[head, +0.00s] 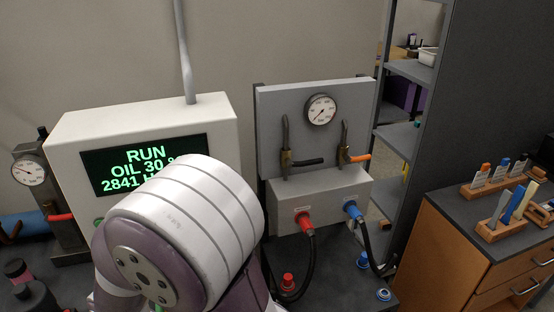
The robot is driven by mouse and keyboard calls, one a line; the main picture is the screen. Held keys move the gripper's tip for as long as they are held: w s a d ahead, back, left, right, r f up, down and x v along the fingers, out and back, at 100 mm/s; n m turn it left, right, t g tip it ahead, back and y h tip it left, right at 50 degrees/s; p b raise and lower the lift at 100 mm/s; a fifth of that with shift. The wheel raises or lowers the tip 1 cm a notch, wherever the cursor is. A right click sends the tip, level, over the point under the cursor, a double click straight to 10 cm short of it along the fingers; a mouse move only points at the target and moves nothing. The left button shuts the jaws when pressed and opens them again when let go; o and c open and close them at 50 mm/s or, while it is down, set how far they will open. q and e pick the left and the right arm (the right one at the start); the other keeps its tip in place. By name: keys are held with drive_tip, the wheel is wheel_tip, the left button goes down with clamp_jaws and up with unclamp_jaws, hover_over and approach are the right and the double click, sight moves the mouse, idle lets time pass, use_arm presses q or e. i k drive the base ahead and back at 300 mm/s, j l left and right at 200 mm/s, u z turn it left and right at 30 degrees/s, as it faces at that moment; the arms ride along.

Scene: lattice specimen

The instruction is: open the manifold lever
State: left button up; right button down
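A grey manifold panel (274,120) with a round gauge (321,109) stands at centre right. Two brass valves with upright pipes sit below the gauge. The left valve has a black lever (308,162) pointing right; the right valve has a short orange lever (361,158), also pointing right. The frame does not show which one is the manifold lever. The box below carries a red hose fitting (304,222) and a blue one (353,212). Neither gripper is in view. A large white and purple link of my arm fills the lower left middle.
A white machine (220,125) with a green "RUN" screen (125,160) stands left, partly behind my arm. Left of it are another gauge (30,171) and a red lever (60,217). A wooden cabinet (455,250) with tool racks stands right. Black hoses hang below the manifold box.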

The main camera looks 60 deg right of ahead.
sight(290, 164)
drive_tip(key=z, duration=2.4)
